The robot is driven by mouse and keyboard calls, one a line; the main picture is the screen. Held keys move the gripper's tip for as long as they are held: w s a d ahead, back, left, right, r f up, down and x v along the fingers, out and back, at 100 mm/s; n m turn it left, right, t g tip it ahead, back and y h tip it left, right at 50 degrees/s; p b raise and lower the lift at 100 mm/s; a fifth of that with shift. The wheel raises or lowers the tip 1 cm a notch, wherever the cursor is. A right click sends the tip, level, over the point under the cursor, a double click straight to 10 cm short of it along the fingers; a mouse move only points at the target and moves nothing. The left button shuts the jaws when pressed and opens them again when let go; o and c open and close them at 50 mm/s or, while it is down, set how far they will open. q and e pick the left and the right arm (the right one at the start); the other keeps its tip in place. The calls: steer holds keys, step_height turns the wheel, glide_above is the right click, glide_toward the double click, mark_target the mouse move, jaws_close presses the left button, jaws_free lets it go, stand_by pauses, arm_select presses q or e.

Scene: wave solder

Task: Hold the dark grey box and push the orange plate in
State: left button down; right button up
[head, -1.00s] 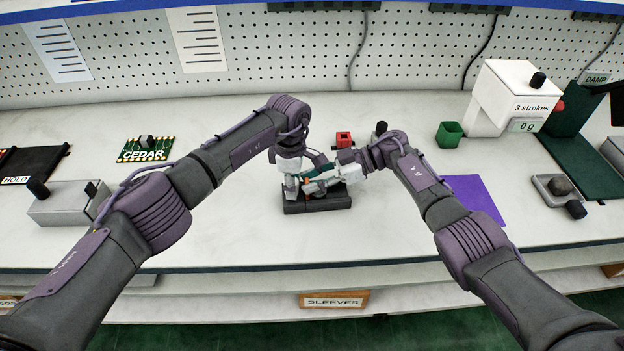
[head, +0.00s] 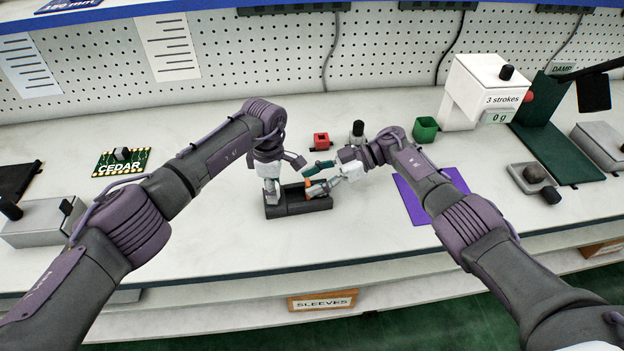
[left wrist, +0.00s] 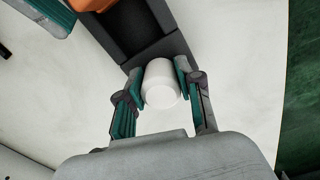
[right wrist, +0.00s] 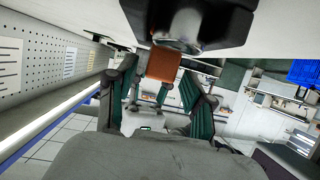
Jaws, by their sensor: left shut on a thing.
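The dark grey box (head: 284,209) lies on the white bench in the middle of the head view, and it shows at the top of the left wrist view (left wrist: 160,50). My left gripper (left wrist: 160,80) is shut on a white round post (left wrist: 161,84) at the box's left end. The orange plate (head: 308,186) is at the box's right part, and its face shows in the right wrist view (right wrist: 164,64). My right gripper (head: 315,179) is open on the box's right side. Its fingers are spread wide with the plate ahead of the gap; contact is unclear.
A red block (head: 321,141) and a grey knobbed piece (head: 357,132) stand behind the grippers. The bench in front of the box is clear.

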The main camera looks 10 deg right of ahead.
arm_select(q)
steer(key=shift+a, duration=0.15)
arm_select(e)
steer(key=shift+r, duration=0.1)
steer(key=v, duration=1.2)
arm_select(q)
steer(key=c, duration=0.7)
jaws_free()
steer(key=shift+r, duration=0.1)
step_height(320, 180, up, 12)
steer(key=shift+f, duration=0.1)
